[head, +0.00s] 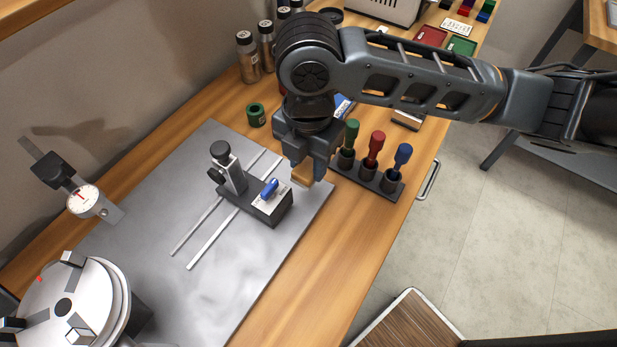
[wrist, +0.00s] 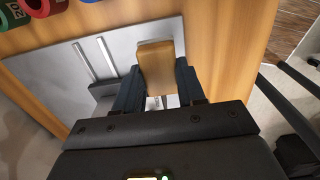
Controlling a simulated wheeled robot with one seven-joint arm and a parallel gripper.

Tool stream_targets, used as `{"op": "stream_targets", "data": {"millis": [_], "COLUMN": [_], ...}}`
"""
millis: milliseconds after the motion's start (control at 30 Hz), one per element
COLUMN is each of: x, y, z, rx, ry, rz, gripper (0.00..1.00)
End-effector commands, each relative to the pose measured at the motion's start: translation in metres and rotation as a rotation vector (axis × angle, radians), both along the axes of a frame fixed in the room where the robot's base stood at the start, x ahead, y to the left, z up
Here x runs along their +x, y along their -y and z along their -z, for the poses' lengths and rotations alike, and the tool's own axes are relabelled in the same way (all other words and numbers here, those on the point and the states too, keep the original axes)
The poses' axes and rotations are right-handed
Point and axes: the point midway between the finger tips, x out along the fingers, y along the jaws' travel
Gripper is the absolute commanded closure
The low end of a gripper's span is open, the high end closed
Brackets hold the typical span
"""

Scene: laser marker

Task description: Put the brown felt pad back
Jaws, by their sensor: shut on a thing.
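The brown felt pad (wrist: 156,66) is a tan-brown block between the two dark fingers of my gripper (wrist: 158,88) in the wrist view. In the head view my gripper (head: 308,165) points down over the right corner of the grey metal plate (head: 215,290), and a small brown part of the pad (head: 302,176) shows below the fingers. My gripper is shut on the pad. The fingers hide part of it, and its height above the plate is hard to tell.
A rack with green, red and blue-handled tools (head: 368,176) stands close on the right. A green ring (head: 256,115) and bottles (head: 247,57) stand behind. The front wood strip (head: 318,285) is clear.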

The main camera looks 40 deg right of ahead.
Motion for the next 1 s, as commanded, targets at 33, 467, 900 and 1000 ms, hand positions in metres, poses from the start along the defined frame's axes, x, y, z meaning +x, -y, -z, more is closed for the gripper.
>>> {"op": "stream_targets", "data": {"millis": [33, 467, 900, 1000], "x": [0.000, 0.000, 0.000, 0.000], "y": [0.000, 0.001, 0.000, 0.000], "z": [0.007, 0.051, 0.060, 0.059], "rx": [-0.001, -0.001, -0.001, -0.001], "ry": [-0.002, -0.002, 0.000, 0.000], "rz": [0.001, 0.004, 0.002, 0.002], "gripper": [0.89, 0.89, 0.60, 0.50]}}
